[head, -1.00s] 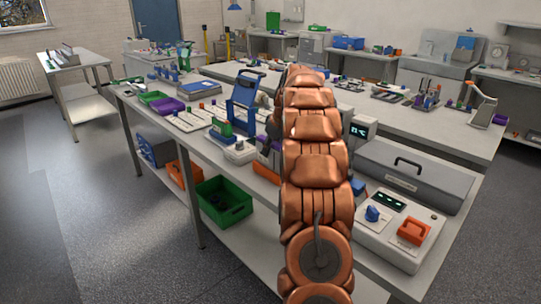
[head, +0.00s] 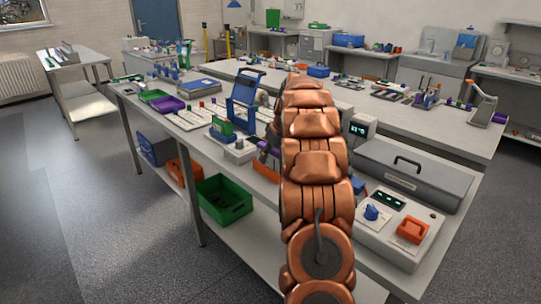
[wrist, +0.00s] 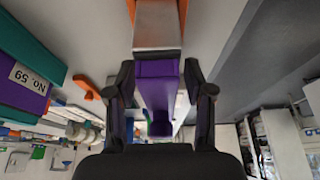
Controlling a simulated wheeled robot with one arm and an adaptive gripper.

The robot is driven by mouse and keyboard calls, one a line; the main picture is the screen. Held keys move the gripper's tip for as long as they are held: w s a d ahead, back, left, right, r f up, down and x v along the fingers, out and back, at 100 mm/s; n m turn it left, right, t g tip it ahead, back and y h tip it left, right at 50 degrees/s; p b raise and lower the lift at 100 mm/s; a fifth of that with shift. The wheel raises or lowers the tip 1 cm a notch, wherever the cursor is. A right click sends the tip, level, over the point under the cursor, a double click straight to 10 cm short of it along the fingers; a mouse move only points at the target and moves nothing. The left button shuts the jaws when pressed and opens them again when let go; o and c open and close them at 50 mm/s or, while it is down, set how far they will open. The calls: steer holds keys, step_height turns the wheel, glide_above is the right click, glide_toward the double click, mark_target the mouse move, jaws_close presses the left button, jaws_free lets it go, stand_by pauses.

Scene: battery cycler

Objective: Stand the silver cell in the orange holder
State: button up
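In the wrist view my gripper (wrist: 157,80) has its two dark fingers apart. A purple block (wrist: 157,69) shows between the fingertips, with a narrower purple part running down from it. I cannot tell whether the fingers touch it. Beyond it a pale grey block (wrist: 158,30) has orange edges (wrist: 183,12); I cannot tell whether this is the orange holder. I cannot make out the silver cell for sure in either view. In the head view my copper arm hides my gripper and the bench behind it.
The near bench (head: 150,120) carries a purple tray (head: 167,104), a green tray (head: 153,96), a blue stand (head: 243,100) and a grey lidded box (head: 415,180). A control box (head: 377,232) with an orange part (head: 412,230) stands at its front right. Green (head: 224,200) and orange bins are below.

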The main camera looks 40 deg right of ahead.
steer(key=b+v, duration=0.1)
steer(key=v, duration=1.1)
steer(key=shift+r+b, duration=0.1)
steer(key=shift+b, duration=0.2)
steer(key=s+a+f+g, duration=0.1)
steer(key=s+a, duration=0.2)
steer(key=a, duration=0.7)
steer(key=s+a+f+g+y, duration=0.1)
steer(key=s+a, duration=0.1)
steer(key=a, duration=0.8)
steer(key=s+a+f+g, duration=0.1)
steer(key=s+a, duration=0.2)
steer(key=a, duration=0.8)
steer(key=s+a+f+g, duration=0.1)
steer(key=s+a+f, duration=0.2)
steer(key=s, duration=0.5)
steer(key=s+a+f+g, duration=0.1)
steer(key=s+a+f, duration=0.3)
steer(key=s, duration=0.5)
steer(key=s+a+f+g+h, duration=0.1)
steer(key=s+a+f, duration=0.2)
steer(key=s+a, duration=0.3)
steer(key=s, duration=0.3)
steer(key=shift+s+f, duration=0.15)
steer(key=shift+f, duration=0.15)
step_height(320, 180, up, 5)
steer(key=p, duration=0.5)
steer(key=shift+r, duration=0.25)
